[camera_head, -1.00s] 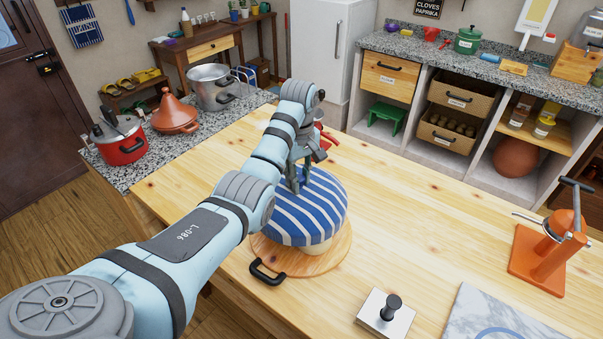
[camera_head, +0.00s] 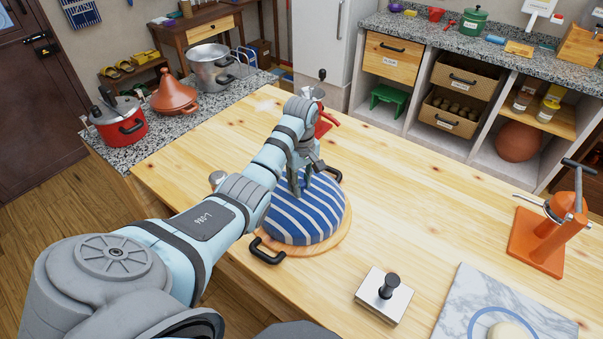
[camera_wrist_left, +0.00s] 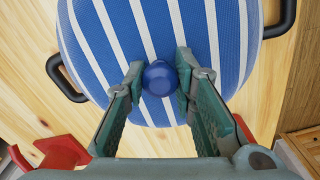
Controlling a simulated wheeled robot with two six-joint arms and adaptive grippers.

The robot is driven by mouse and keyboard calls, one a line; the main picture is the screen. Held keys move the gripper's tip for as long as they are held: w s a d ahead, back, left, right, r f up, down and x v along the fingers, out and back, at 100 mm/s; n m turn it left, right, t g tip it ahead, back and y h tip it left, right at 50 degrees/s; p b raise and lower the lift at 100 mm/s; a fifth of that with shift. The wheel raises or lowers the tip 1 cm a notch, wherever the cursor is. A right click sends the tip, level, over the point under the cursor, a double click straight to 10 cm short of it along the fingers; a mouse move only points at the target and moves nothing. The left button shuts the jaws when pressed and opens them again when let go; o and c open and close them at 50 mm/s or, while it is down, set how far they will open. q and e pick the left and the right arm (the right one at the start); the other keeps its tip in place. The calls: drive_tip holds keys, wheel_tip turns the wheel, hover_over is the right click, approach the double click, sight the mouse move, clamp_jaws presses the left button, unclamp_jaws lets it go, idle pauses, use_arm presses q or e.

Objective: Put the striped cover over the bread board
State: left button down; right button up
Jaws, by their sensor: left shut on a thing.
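The striped cover (camera_head: 312,218) is a blue and white dome with a small blue knob, seen in the wrist view (camera_wrist_left: 160,78). My left gripper (camera_head: 304,186) is shut on that knob from above. The bread board (camera_head: 333,242) is round pale wood with two black handles, and its rim shows around the cover's near and right edge. The cover looks level and sits low over the board's middle; I cannot tell whether it touches the board. What is under the cover is hidden. My right gripper is not in view.
A steel block with a black knob (camera_head: 385,294) and a marble slab (camera_head: 500,310) lie at the front right. An orange press (camera_head: 555,230) stands at the right. A red device (camera_head: 323,124) is behind my left gripper. The table's middle right is clear.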

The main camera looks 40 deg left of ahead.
use_arm(q)
drive_tip(key=shift+s, duration=0.1)
drive_tip(key=c, duration=0.7)
unclamp_jaws()
